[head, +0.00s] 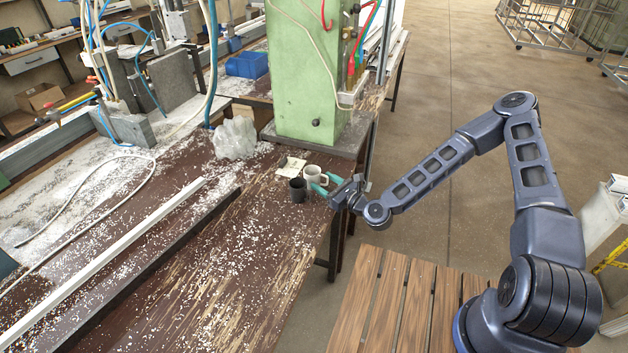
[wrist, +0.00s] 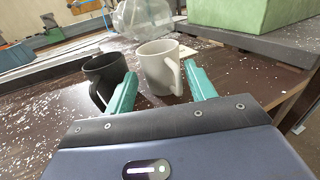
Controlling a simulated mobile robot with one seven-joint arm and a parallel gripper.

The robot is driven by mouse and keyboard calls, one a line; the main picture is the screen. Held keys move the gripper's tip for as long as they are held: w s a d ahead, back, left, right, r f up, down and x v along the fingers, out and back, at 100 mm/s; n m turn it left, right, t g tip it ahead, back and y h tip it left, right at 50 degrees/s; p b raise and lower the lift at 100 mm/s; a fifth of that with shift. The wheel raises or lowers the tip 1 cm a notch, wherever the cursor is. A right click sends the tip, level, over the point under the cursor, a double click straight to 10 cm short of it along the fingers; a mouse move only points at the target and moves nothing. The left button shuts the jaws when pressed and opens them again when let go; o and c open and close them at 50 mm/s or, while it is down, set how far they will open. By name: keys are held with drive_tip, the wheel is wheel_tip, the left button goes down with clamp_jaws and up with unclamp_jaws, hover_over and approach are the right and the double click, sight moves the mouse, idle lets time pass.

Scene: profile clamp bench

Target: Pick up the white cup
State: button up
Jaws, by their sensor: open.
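The white cup (head: 316,174) stands upright near the right edge of the workbench, at the foot of the green machine column. In the wrist view the white cup (wrist: 158,68) is just ahead, with its handle toward the right and toward me. My gripper (head: 325,186) reaches in from the right at the cup. In the wrist view my gripper (wrist: 162,88) has its two teal fingers apart, one on each side of the cup's lower part. I cannot tell whether either finger touches the cup.
A dark cup (head: 297,190) stands close left of the white cup, near the left finger (wrist: 105,76). A clear plastic bag (head: 235,138) and a paper scrap (head: 291,166) lie behind. The green column (head: 306,85) rises behind the cups. White chips litter the workbench (head: 240,290).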

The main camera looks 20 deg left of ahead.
sight(318, 178)
drive_tip(key=shift+x, duration=2.9)
drive_tip(key=shift+c, duration=0.4)
drive_tip(key=c, duration=0.6)
